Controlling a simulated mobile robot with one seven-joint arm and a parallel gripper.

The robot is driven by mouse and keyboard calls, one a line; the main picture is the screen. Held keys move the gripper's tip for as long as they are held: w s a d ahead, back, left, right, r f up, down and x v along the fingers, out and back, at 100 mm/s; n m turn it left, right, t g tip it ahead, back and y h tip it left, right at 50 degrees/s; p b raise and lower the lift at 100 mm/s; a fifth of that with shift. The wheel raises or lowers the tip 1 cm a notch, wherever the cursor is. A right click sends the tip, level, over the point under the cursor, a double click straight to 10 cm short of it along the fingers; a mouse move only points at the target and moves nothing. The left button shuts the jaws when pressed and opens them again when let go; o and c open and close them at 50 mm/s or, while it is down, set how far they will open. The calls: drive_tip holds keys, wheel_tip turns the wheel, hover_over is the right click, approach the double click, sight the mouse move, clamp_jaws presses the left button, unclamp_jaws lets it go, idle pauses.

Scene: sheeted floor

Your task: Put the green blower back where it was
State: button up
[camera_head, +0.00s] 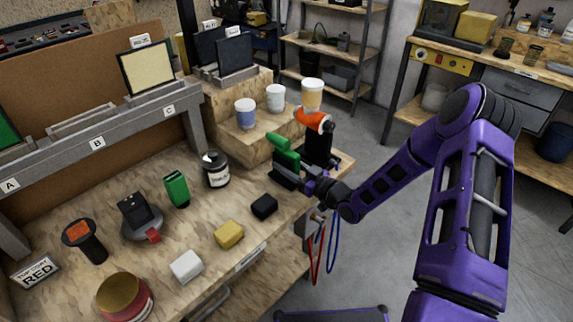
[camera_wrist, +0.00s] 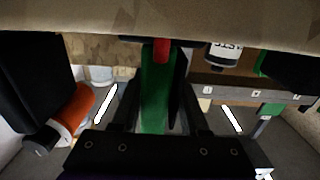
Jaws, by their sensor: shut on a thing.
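The green blower (camera_head: 284,152), green with dark parts, is at the right end of the workbench in the head view. My gripper (camera_head: 300,178) reaches it from the right and is shut on it. In the wrist view the blower (camera_wrist: 155,92), with a red piece at its top, lies between the two dark fingers of my gripper (camera_wrist: 158,112). I cannot tell whether its underside touches the bench. An orange and black tool (camera_head: 316,128) stands just right of and behind it, also at the left of the wrist view (camera_wrist: 72,112).
A wooden step (camera_head: 245,140) with several cups is behind the blower. Red and blue cables hang off the front edge.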

drive_tip(key=shift+f+b, duration=0.2)
drive_tip(key=shift+b, duration=0.1)
drive_tip(key=o, duration=0.8)
drive_tip(key=shift+r, duration=0.1)
drive_tip(key=shift+r+p, duration=0.2)
drive_tip(key=shift+p, duration=0.2)
drive_tip(key=b+v, duration=0.1)
drive_tip(key=v, duration=1.1)
